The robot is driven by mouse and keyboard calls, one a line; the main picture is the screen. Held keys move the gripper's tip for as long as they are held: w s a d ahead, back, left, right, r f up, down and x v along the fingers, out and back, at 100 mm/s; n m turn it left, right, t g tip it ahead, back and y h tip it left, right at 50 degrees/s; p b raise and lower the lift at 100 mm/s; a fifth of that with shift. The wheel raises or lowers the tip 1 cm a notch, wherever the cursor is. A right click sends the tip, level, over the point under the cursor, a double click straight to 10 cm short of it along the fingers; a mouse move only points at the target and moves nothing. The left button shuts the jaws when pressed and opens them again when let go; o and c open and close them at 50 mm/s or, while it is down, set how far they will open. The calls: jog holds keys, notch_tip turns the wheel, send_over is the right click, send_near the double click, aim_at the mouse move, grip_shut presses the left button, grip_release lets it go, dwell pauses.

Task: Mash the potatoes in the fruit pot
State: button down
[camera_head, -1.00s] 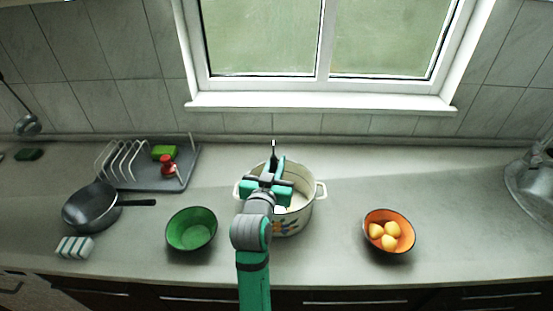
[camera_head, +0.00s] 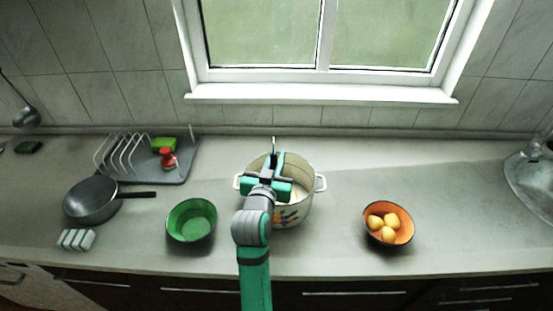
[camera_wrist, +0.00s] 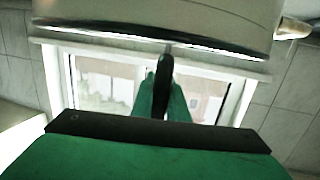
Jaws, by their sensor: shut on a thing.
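The fruit pot (camera_head: 308,203) is a cream enamel pot with a coloured print on its front and two side handles. It stands upright on the counter. My gripper (camera_head: 271,174) is over the pot, shut on a dark upright handle (camera_wrist: 165,72) with a thin metal end pointing up. I take it for the masher's handle; its working end is hidden. My gripper (camera_wrist: 161,98) also shows in the wrist view, with the pot's pale wall (camera_wrist: 150,18) close by. My arm covers much of the pot's opening. Something pale shows inside, too hidden to identify as potatoes.
An orange bowl (camera_head: 404,217) with yellow round pieces (camera_head: 390,228) stands right, and a green bowl (camera_head: 191,222) left. A pan (camera_head: 91,201), sponge (camera_head: 76,240) and dish rack (camera_head: 172,172) are further left. A sink (camera_head: 533,187) is far right. Counter is clear between pot and orange bowl.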

jog(key=shift+f, duration=0.5)
jog(key=shift+r, duration=0.1)
jog(key=shift+r, duration=2.7)
jog(key=shift+d, duration=0.15)
jog(key=d, duration=0.3)
jog(key=shift+d, duration=0.15)
